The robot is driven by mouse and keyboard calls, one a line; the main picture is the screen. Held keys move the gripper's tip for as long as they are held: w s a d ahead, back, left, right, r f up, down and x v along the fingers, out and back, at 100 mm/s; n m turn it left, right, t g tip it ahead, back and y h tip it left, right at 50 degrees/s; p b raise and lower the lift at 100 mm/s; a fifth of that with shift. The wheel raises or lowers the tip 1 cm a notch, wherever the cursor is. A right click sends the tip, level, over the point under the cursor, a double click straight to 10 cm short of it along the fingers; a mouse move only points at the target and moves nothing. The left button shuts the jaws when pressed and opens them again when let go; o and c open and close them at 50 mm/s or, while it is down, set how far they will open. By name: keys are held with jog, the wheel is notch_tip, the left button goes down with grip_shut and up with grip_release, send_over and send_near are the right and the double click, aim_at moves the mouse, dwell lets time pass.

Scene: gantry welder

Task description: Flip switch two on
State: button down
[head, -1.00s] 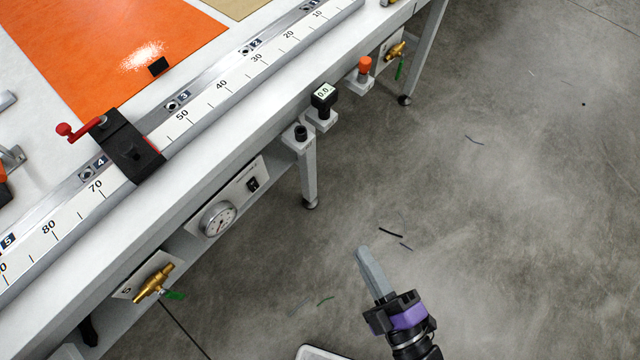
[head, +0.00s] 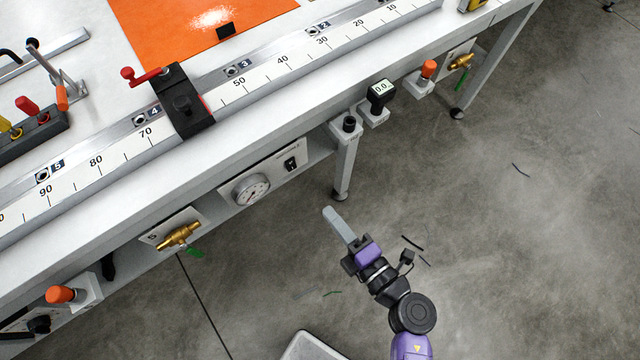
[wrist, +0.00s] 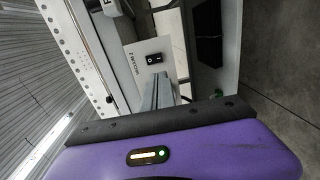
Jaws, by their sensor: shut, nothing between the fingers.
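A black rocker switch (head: 291,164) sits on a pale panel under the front edge of the table, right of a round gauge. Its small label is too small to read in the head view. The wrist view shows a black rocker switch (wrist: 154,58) on a pale plate, with a label that seems to include a 2. My gripper (head: 332,213) is shut and empty, in front of the table and below and right of the switch, apart from it. In the wrist view my gripper's fingers (wrist: 158,88) point toward the plate just below the switch.
A round gauge (head: 250,189) and a brass valve (head: 179,236) are left of the switch. A table leg (head: 344,170), a black knob (head: 349,124) and a digital display (head: 381,90) are to the right. Open floor (head: 500,230) lies in front.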

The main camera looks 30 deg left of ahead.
aim_at(293, 169)
jog(key=b+x, duration=0.1)
jog(key=x, duration=1.2)
jog(key=shift+w+a, duration=0.1)
jog(key=shift+a, duration=0.15)
